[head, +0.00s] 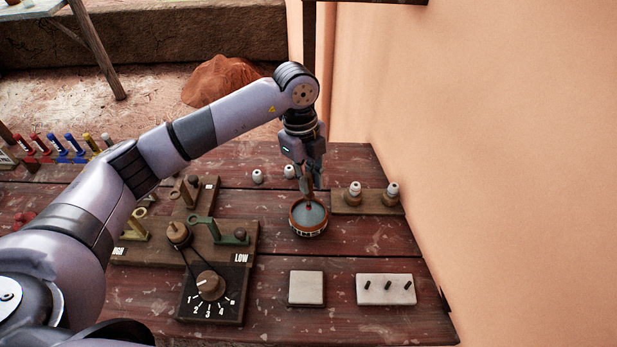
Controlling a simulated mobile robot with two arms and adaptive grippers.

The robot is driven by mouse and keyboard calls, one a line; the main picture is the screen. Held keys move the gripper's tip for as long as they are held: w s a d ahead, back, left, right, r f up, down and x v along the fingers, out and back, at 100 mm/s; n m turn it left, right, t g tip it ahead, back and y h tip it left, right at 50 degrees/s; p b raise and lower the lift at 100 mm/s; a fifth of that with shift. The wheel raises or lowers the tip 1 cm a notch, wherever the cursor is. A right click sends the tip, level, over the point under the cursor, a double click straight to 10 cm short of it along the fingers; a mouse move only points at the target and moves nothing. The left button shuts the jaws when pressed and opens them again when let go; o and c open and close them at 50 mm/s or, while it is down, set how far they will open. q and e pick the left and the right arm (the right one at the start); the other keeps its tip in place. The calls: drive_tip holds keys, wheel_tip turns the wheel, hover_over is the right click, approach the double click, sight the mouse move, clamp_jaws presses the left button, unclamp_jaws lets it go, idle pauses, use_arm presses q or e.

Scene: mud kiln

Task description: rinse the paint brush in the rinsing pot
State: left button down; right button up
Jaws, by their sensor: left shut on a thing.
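The rinsing pot (296,229) is a small round brown pot with grey-blue liquid in it, on the dark red plank table. My left gripper (307,190) points down right above the pot and is shut on the paint brush (309,204). The brush is mostly hidden by the fingers; its low end shows at the pot's opening. I cannot tell how deep it sits in the liquid. My right gripper is out of view.
A board with a numbered knob (211,285) stands left of the pot. A white square tile (306,288) and a white block with pegs (386,289) lie in front. A wooden rack with white-topped pieces (366,203) is right, near the wall (480,150). Coloured tubes (62,148) stand far left.

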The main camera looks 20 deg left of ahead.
sight(308, 195)
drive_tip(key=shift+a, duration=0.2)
use_arm(q)
drive_tip(key=shift+f, duration=0.1)
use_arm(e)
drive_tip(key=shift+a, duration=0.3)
use_arm(q)
drive_tip(key=shift+f, duration=0.1)
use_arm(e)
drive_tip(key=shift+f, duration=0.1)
use_arm(q)
drive_tip(key=shift+f+b, duration=1.2)
drive_tip(key=shift+f, duration=0.5)
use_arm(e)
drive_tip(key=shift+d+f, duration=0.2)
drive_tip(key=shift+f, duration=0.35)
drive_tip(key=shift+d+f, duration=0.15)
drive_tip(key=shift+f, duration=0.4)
use_arm(q)
drive_tip(key=shift+r, duration=0.1)
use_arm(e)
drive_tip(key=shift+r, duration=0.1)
use_arm(q)
drive_tip(key=shift+a, duration=0.2)
